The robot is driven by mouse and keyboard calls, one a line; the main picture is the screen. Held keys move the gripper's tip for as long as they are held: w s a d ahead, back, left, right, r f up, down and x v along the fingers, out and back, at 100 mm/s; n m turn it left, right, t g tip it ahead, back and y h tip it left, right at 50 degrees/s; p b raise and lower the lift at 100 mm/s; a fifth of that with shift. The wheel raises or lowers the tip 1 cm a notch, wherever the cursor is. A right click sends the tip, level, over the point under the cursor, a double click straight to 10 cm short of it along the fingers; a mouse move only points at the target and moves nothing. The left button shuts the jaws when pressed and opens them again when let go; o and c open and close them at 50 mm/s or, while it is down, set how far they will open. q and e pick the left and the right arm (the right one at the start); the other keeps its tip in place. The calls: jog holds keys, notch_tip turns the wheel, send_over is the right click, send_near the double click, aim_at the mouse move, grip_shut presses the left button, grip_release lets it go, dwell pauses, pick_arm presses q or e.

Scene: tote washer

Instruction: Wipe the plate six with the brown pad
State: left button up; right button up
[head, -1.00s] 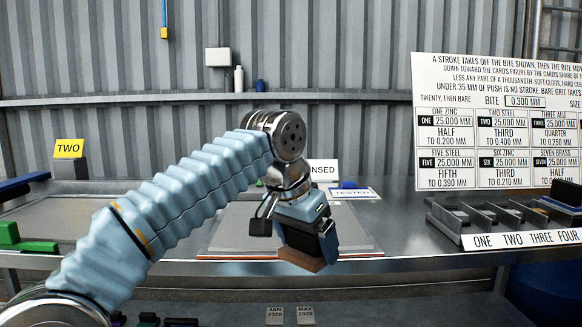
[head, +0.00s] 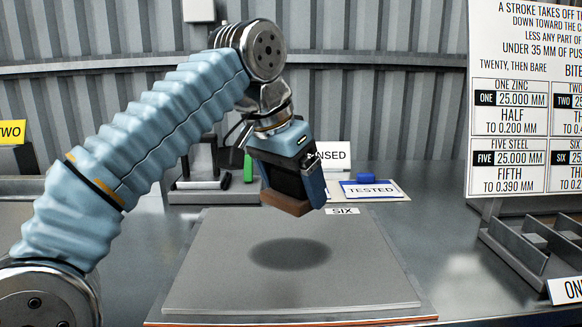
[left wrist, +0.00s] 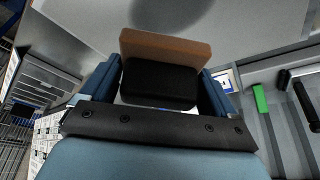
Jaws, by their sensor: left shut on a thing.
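The plate six (head: 370,270) is a flat grey square plate on the bench, with a small "SIX" label (head: 342,211) at its back edge. My left gripper (head: 295,190) is above the back part of the plate. It is shut on the brown pad (head: 285,203), which has a black body and a brown face turned downward. In the left wrist view the pad's brown layer (left wrist: 165,47) and black block (left wrist: 160,83) sit between the two blue fingers. My right gripper is not in view.
Behind the plate stand a "TESTED" card (head: 371,190) with a blue block (head: 366,178), a partly hidden "...NSED" sign (head: 334,155), and a rack with a green piece (head: 248,167). A metal divided tray (head: 530,245) is at right. A large rules board (head: 525,110) hangs behind it.

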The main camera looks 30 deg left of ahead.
pick_arm(q)
jog(key=shift+w+a, duration=0.15)
jog(key=shift+w, duration=0.1)
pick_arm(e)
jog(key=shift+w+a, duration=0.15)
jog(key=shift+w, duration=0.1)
pick_arm(q)
jog(key=shift+s+f, duration=0.1)
jog(key=b, duration=0.5)
send_over(297, 249)
jog(key=s, duration=0.2)
jog(key=f, duration=0.5)
jog(key=shift+w+a, duration=0.2)
jog(key=shift+w, duration=0.05)
jog(key=shift+f+b, duration=0.4)
jog(key=shift+f, duration=0.45)
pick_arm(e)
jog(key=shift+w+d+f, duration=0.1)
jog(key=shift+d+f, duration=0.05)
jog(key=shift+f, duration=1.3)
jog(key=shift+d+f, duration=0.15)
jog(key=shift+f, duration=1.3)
pick_arm(q)
jog(key=shift+f+b, duration=1.2)
jog(key=shift+f, duration=0.3)
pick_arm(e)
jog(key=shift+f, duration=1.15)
